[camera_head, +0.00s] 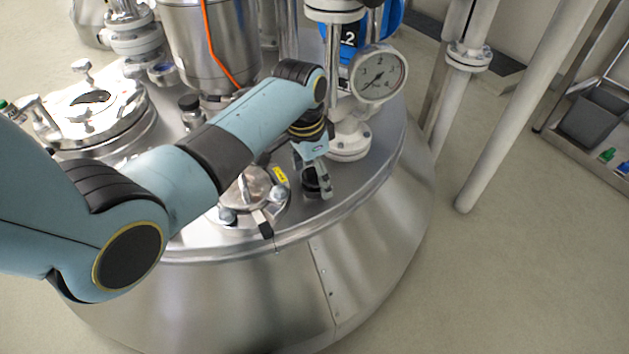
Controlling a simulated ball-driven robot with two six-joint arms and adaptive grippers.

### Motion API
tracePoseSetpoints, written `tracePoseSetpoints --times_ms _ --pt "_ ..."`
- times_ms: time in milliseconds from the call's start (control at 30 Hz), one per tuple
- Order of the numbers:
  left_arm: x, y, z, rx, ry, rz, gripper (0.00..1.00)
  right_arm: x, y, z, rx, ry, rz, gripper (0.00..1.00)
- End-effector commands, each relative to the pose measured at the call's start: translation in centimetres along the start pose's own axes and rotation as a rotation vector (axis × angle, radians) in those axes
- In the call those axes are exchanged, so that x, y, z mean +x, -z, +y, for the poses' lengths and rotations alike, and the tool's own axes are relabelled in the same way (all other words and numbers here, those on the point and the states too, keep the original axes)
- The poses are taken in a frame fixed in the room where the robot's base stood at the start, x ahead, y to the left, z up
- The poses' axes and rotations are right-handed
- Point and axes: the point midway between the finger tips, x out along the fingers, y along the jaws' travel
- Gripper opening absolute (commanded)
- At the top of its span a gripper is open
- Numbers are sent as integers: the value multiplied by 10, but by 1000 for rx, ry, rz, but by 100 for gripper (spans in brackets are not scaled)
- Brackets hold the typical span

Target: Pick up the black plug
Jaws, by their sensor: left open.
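My left arm comes in from the left and reaches over the domed steel reactor lid (370,190). My left gripper (320,190) points down near the lid's front right edge, beside the white gauge pipe, and its jaws are open. A small dark round thing, seemingly the black plug (312,182), shows low at the fingers and is partly hidden by them. I cannot tell whether the fingers touch it. Another black-topped fitting (189,103) stands on the lid farther left, behind my arm. My right gripper is not in view.
A pressure gauge (379,73) on a white flanged pipe stands close to the right of the gripper. A clamped round port (252,190) with a yellow tag is just left. A steel cylinder with an orange cable (209,40) rises behind. A cart with a grey bin (594,116) stands right.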

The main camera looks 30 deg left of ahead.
Motion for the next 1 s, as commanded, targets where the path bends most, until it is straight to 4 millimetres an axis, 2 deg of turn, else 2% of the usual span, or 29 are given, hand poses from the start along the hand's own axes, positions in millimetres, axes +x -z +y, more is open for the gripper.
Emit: tracePoseSetpoints --times_ms 267,733,1000 --pt "1 0 0 0 0 1 77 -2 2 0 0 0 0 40" --pt "1 0 0 0 0 0 17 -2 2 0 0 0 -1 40" --pt "0 0 0 0 0 0 17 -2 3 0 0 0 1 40"
